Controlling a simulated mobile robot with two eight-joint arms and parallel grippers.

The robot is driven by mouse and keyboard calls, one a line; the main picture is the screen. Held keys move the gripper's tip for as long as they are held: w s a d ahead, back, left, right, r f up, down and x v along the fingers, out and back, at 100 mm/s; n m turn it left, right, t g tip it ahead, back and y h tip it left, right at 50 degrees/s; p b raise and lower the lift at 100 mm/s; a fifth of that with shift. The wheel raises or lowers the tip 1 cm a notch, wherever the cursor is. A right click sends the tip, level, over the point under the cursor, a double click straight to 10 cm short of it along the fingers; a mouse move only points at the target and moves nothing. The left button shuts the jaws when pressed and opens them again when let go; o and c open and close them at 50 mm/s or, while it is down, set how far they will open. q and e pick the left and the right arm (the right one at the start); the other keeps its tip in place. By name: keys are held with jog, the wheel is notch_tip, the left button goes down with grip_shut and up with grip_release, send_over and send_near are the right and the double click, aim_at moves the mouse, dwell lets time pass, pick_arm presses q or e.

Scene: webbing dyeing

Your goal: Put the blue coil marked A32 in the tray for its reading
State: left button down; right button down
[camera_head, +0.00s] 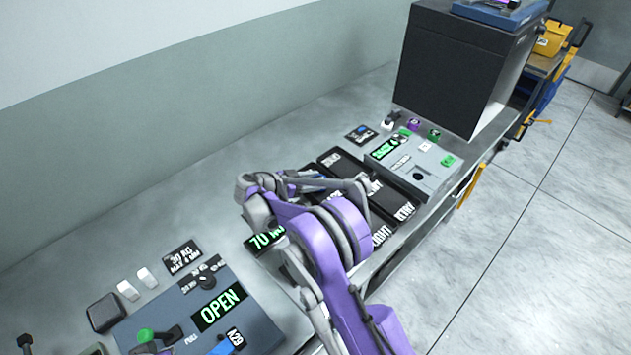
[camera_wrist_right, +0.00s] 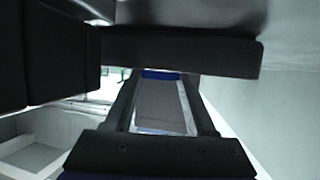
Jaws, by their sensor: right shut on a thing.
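My right gripper (camera_wrist_right: 162,90) shows in the wrist view with its fingers closed on a narrow blue thing (camera_wrist_right: 161,74), which looks like the blue coil. Its A32 marking does not show. In the head view my purple right arm reaches over the bench, and its bent links hide the fingertips and the held coil. Black trays stand side by side under and beyond the arm. The tray marked RETRY (camera_head: 388,196) is at the right, and one whose label seems to read LIGHT is partly covered. My left gripper does not show.
A grey reader box (camera_head: 432,166) with a green display stands beyond the trays. Small purple and green coils (camera_head: 414,124) lie near a large black cabinet (camera_head: 460,70). A blue-grey unit (camera_head: 255,322) reading OPEN stands at front left. The bench (camera_head: 150,225) is clear along the wall.

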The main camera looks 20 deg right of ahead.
jog(key=shift+f, duration=0.25)
jog(key=shift+f, duration=0.1)
jog(key=shift+c, duration=1.1)
grip_release()
